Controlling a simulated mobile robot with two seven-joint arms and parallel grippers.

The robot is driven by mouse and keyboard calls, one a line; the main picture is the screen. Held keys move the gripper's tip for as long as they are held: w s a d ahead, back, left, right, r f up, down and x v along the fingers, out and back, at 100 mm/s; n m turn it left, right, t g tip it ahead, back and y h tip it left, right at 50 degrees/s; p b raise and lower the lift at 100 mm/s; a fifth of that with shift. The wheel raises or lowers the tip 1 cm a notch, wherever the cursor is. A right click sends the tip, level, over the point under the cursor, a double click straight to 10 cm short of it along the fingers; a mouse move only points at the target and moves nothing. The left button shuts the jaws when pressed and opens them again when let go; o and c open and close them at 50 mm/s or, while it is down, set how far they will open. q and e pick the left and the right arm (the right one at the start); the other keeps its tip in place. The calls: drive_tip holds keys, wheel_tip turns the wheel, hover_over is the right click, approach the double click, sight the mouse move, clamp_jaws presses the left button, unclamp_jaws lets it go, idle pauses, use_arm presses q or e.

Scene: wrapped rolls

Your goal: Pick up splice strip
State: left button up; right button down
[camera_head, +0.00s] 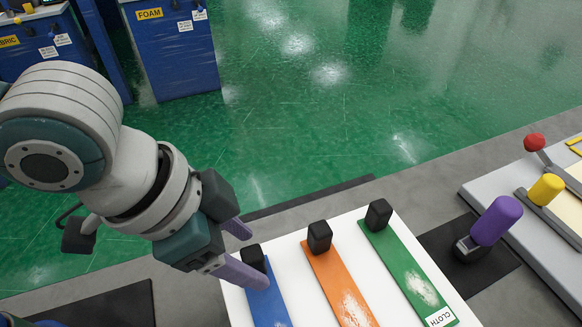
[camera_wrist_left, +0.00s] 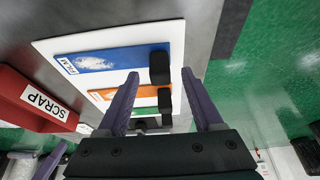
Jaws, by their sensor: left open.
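Three splice strips lie side by side on a white board (camera_head: 288,262): a blue strip (camera_head: 269,303), an orange strip (camera_head: 338,283) and a green strip (camera_head: 405,262). Each has a black block at its far end. The green one is labelled CLOTH; the blue one (camera_wrist_left: 112,61) reads FILM in the left wrist view. My left gripper (camera_head: 252,258) is open, its purple fingers on either side of the blue strip's black block (camera_wrist_left: 160,68). I cannot tell whether they touch it. The fingers partly hide that block in the head view.
A red SCRAP bin (camera_wrist_left: 35,98) stands beside the board in the left wrist view. A blue FOAM bin (camera_head: 175,60) stands on the green floor.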

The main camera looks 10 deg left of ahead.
use_arm(q)
drive_tip(key=shift+x, duration=1.05)
drive_tip(key=shift+c, duration=0.2)
drive_tip(key=shift+r, duration=0.1)
clamp_jaws()
